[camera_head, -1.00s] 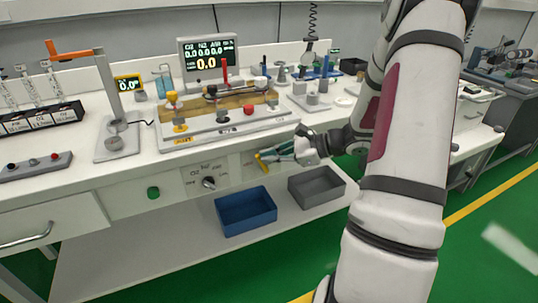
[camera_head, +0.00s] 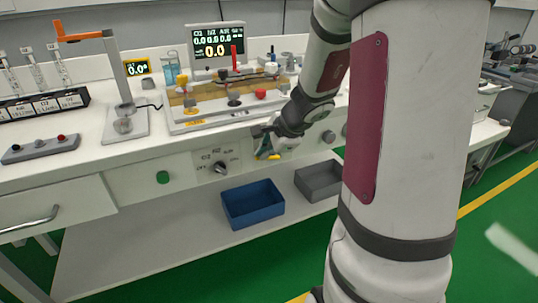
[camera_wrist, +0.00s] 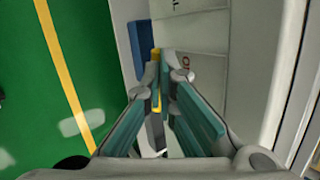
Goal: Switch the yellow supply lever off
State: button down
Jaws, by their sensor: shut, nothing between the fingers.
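The yellow supply lever (camera_head: 274,157) is on the front panel of the bench, to the right of the selector knob (camera_head: 220,167). Only a short yellow piece shows in the head view, lying nearly level just below my gripper (camera_head: 262,148). My gripper is shut with nothing held, its teal fingers close to the panel front. In the wrist view the fingers of my gripper (camera_wrist: 162,72) come together at the tips.
A blue bin (camera_head: 252,204) and a grey bin (camera_head: 318,180) stand on the shelf below the panel. The benchtop above carries a board with several valves and a monitor (camera_head: 217,49). Green floor lies in front.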

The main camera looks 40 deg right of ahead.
jog(key=shift+d+r, duration=0.1)
jog(key=shift+r, duration=0.05)
jog(key=shift+r+p, duration=0.75)
jog(key=p+v, duration=0.6)
jog(key=v, duration=0.8)
jog(key=shift+d, duration=0.25)
